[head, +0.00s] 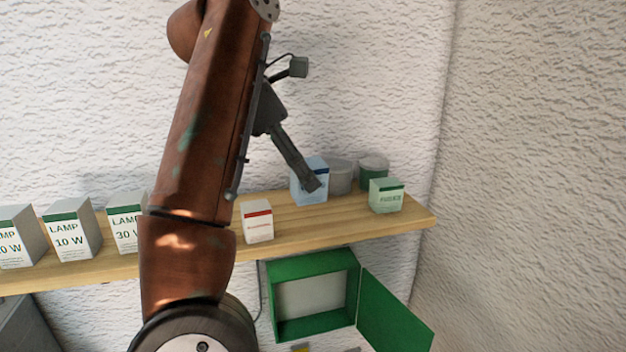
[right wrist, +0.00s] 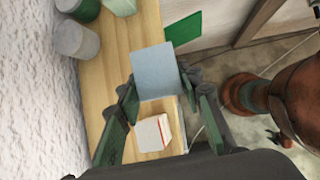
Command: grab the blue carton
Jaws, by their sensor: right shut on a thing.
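The blue carton (head: 300,190) is a pale blue box with a darker blue band, at the back of the wooden shelf in the head view. My right gripper (head: 312,184) reaches down to it from the upper left. In the right wrist view the carton (right wrist: 154,68) sits between the two fingers of my right gripper (right wrist: 160,92), which are shut on its sides. I cannot tell whether its base touches the shelf. My left gripper is in neither view.
An open green cabinet (head: 274,300) hangs below. A rough white wall is behind.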

